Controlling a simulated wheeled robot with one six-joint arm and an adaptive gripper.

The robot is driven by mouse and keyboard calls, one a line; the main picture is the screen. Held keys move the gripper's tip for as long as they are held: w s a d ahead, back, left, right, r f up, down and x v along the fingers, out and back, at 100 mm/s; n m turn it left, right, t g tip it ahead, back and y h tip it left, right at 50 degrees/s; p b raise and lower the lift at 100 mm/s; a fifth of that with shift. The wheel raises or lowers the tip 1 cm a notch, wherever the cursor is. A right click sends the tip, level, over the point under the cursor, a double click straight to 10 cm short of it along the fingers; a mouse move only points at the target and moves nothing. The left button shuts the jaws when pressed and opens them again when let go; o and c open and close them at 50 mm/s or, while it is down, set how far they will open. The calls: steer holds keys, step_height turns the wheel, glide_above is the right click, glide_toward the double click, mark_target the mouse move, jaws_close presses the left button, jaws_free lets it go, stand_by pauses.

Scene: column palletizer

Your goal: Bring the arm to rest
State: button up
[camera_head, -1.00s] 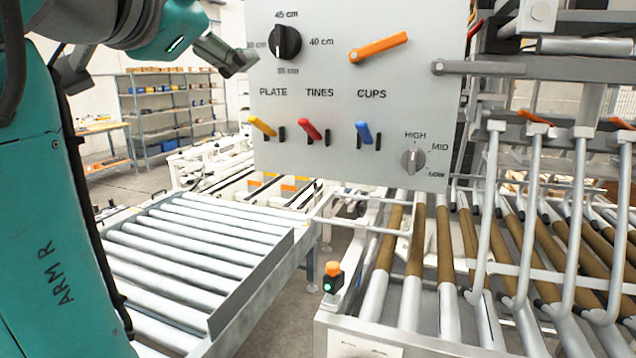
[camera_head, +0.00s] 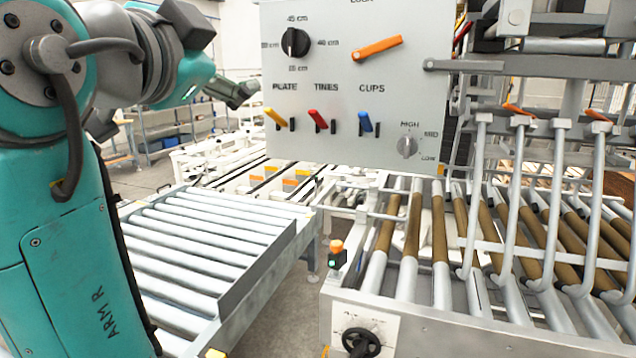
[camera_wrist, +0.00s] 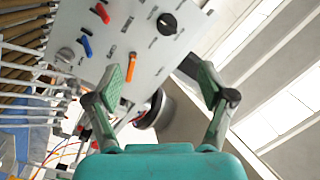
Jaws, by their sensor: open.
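My gripper (camera_head: 240,94) is small and partly edge-on in the head view, just left of the grey control panel (camera_head: 345,110). In the wrist view my gripper (camera_wrist: 160,84) is open, its two fingers wide apart with nothing held between them. The same panel (camera_wrist: 135,45) shows tilted beyond the fingers. My teal arm fills the left of the head view, folded at the top.
The panel carries a black dial (camera_head: 295,43), an orange lever (camera_head: 375,48), yellow, red and blue levers and a grey knob (camera_head: 407,146). A roller conveyor (camera_head: 200,250) lies below left. Brown-sleeved rollers (camera_head: 437,235) and bent bars stand right. A handwheel (camera_head: 361,342) is low centre.

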steer(key=w+d+f+n+y, duration=0.15)
steer(key=w+f+n, duration=0.25)
steer(key=f, duration=1)
steer(key=w+d+f+n+y, duration=0.15)
steer(key=w+f+n, duration=0.25)
steer(key=f, duration=0.9)
steer(key=s+d+f+n+y, duration=0.1)
steer(key=s+d+f+n, duration=0.15)
steer(key=f, duration=0.55)
steer(key=s+d+f+n, duration=0.15)
steer(key=d+f, duration=0.25)
steer(key=f, duration=0.4)
steer(key=s+d+f+n+y, duration=0.1)
steer(key=s+d+f, duration=0.15)
steer(key=f, duration=0.65)
steer(key=s+d+f+n+g+y, duration=0.1)
steer(key=s+d+f, duration=0.55)
steer(key=s, duration=0.35)
steer(key=s+d+f+n+g, duration=0.1)
steer(key=s+d+f, duration=0.4)
steer(key=s+f, duration=0.3)
steer(key=s+d+r+m+h, duration=0.1)
steer(key=s+d, duration=0.2)
steer(key=s, duration=0.9)
steer(key=s+d+r+m+g+h, duration=0.1)
steer(key=s+d+r, duration=0.1)
steer(key=s, duration=0.9)
steer(key=shift+s+d+m, duration=0.3)
steer(key=shift+s+d, duration=0.1)
steer(key=shift+d, duration=0.1)
